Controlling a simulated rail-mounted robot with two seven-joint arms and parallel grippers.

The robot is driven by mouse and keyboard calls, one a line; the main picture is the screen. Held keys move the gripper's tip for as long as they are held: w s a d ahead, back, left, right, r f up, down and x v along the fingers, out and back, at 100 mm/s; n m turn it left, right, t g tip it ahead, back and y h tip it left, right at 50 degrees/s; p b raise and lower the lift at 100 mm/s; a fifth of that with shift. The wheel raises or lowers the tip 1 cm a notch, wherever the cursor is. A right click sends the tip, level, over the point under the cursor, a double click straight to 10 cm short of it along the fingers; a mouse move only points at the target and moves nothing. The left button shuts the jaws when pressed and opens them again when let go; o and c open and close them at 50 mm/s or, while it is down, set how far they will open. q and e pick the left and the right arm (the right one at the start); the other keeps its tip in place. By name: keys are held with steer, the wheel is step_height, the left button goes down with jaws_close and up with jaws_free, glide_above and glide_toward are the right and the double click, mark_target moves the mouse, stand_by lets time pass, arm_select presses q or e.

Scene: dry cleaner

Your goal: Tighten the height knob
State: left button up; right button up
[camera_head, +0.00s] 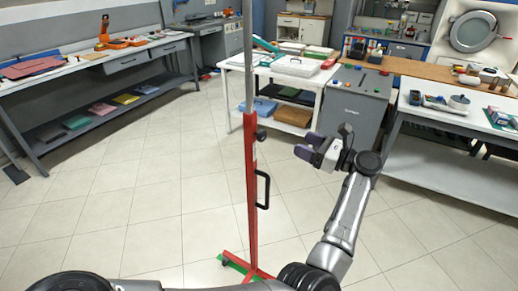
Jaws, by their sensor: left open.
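A red upright stand (251,190) with a grey pole (248,60) rising out of its top stands on the floor in the middle of the head view. A small black height knob (262,135) sticks out from the right side of the red post, near its top. My left gripper (304,145) is to the right of the knob and a little lower in the picture. It points left toward the post, open and empty, with a clear gap to the knob. My right gripper is not in view.
A black handle (264,190) juts from the post's right side below the knob. The red feet and green base (240,265) are partly hidden by my arm. A white table (265,70) and grey cabinet (352,105) stand behind. Tiled floor is open on the left.

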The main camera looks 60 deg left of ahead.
mark_target(264, 135)
arm_select(q)
steer(key=shift+n+h, duration=0.4)
steer(key=shift+h, duration=0.2)
steer(key=x, duration=0.7)
steer(key=b+x, duration=0.1)
steer(key=x, duration=0.3)
steer(key=shift+s+a+f, duration=0.15)
steer(key=shift+s+f, duration=0.25)
steer(key=shift+s, duration=0.1)
steer(key=shift+x, duration=0.75)
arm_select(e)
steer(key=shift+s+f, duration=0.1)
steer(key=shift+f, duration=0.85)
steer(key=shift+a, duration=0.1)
arm_select(q)
steer(key=c, duration=0.9)
steer(key=shift+o, duration=0.2)
